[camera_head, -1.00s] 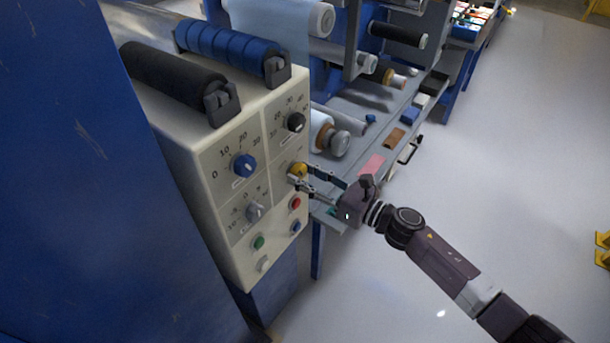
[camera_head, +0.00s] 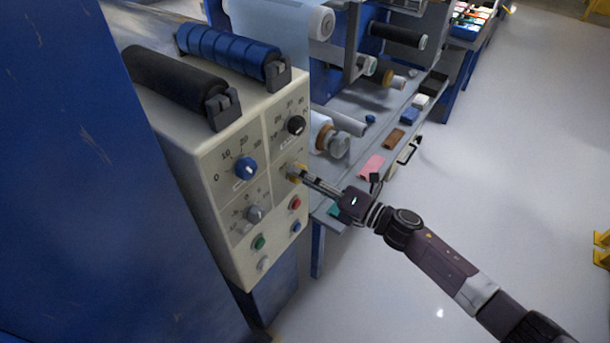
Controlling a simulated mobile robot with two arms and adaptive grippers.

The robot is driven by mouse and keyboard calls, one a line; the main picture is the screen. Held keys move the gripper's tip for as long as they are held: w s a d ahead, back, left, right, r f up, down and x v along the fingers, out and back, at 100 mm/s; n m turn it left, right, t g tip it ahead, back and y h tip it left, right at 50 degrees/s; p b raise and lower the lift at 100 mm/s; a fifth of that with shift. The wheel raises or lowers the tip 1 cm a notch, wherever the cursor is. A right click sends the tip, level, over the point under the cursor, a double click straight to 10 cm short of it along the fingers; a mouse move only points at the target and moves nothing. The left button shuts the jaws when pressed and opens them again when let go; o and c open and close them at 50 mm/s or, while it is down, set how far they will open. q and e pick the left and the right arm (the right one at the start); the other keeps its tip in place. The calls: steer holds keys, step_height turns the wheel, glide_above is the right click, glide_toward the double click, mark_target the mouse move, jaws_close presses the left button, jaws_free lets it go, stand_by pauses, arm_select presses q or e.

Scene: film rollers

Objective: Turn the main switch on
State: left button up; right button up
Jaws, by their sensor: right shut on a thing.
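A cream control panel (camera_head: 212,165) faces right on the blue machine. It carries a blue knob (camera_head: 246,168), a black knob (camera_head: 296,125), a grey knob (camera_head: 255,213) and a yellow knob (camera_head: 293,176). My right gripper (camera_head: 301,172) is at the yellow knob, shut on it, and its fingers hide part of the knob. I cannot read a label naming the main switch. My left gripper is not in view.
Below the knobs are a green button (camera_head: 259,242), a red button (camera_head: 295,203) and a blue button (camera_head: 296,226). Rollers sit on top of the panel. A grey shelf (camera_head: 345,188) with rolls and small blocks stands behind my right gripper.

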steer(key=shift+m, duration=1.3)
steer(key=shift+p, duration=0.3)
steer(key=o, duration=1.2)
steer(key=shift+c, duration=0.2)
steer(key=v, duration=1.2)
